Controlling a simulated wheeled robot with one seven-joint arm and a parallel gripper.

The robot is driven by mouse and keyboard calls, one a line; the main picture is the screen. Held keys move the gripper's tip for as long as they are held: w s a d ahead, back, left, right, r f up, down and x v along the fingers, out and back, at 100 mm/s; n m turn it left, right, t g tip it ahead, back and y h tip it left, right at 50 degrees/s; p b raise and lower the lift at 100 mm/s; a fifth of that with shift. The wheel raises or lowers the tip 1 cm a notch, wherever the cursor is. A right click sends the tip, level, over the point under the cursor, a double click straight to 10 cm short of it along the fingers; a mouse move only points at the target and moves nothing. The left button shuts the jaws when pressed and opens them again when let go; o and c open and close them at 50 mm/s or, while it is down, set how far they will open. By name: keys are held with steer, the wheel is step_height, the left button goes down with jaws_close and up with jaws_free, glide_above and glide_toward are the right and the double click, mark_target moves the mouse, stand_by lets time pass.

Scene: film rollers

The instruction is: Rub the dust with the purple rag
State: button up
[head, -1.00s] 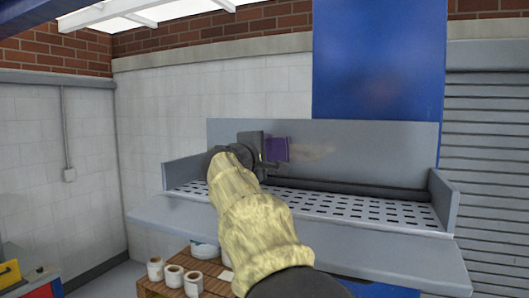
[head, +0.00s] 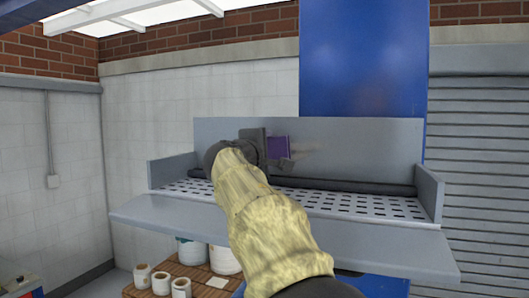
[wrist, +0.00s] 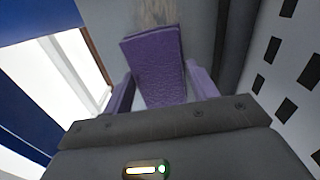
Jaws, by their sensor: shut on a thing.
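The purple rag (head: 278,148) is held in my gripper (head: 277,148) against or just in front of the grey back panel of the machine. The rag also shows in the wrist view (wrist: 155,68), between the two purple-looking fingers of my gripper (wrist: 160,85), which is shut on it. A brownish dust smear (head: 301,147) lies on the back panel, just right of the rag. In the wrist view the dust (wrist: 157,12) shows just beyond the rag's far edge. Part of the dust may be hidden behind the rag. I cannot tell whether the rag touches the panel.
The grey back panel (head: 350,140) rises behind a perforated tray (head: 350,202) with side walls and a sloping front ledge (head: 400,246). A dark roller (head: 350,187) runs along the panel's foot.

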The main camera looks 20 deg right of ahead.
mark_target(286, 151)
steer(key=shift+s+d+b, duration=0.35)
steer(key=shift+s+d, duration=0.1)
steer(key=shift+d, duration=0.25)
steer(key=shift+s+d+b, duration=0.35)
steer(key=shift+s+d, duration=0.1)
steer(key=shift+d, duration=0.25)
steer(key=shift+d, duration=0.1)
steer(key=shift+s+d+f+b, duration=0.1)
steer(key=shift+s+d+b, duration=0.25)
steer(key=shift+d, duration=0.05)
steer(key=shift+s+d+b, duration=0.35)
steer(key=shift+s+d, duration=0.35)
steer(key=shift+d, duration=0.25)
steer(key=shift+s+d+b, duration=0.3)
steer(key=shift+s+d, duration=0.25)
steer(key=shift+d, duration=0.15)
steer(key=shift+s+d+b, duration=0.3)
steer(key=shift+s+d, duration=0.2)
steer(key=shift+d, duration=0.2)
steer(key=shift+s+d, duration=0.5)
steer(key=shift+d, duration=0.25)
steer(key=shift+s+d, duration=0.5)
steer(key=shift+d, duration=0.2)
steer(key=shift+b, duration=0.4)
